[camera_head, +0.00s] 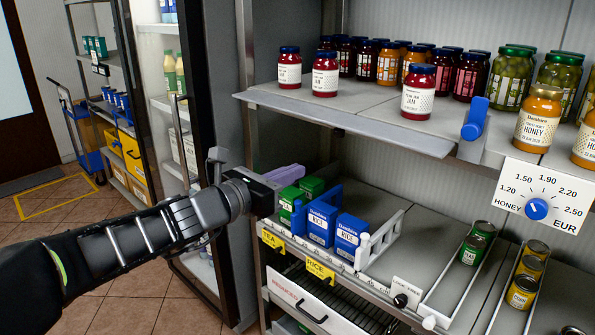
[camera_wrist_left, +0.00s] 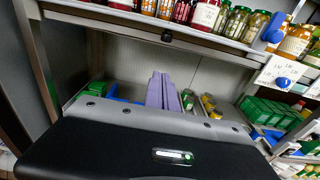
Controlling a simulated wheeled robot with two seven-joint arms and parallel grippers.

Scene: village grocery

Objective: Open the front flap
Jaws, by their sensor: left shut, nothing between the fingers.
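A white front panel (camera_head: 288,299) with red "REDUCED" lettering and a dark handle (camera_head: 311,317) is below the lower shelf, near the bottom of the head view. It looks like the front flap; its lower part is cut off by the frame edge. My left gripper (camera_head: 295,172) is above and behind it, over the left end of the lower shelf, by the green and blue boxes. Its lavender fingers are shut together and empty, also in the left wrist view (camera_wrist_left: 162,90). It is apart from the handle. My right gripper is not in view.
Blue rice boxes (camera_head: 349,235) and green boxes (camera_head: 312,186) stand by the gripper. The upper shelf (camera_head: 280,93), with jars, is above it. A white divider (camera_head: 384,239) and cans (camera_head: 471,250) are to the right. An upright fridge door (camera_head: 215,150) is left.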

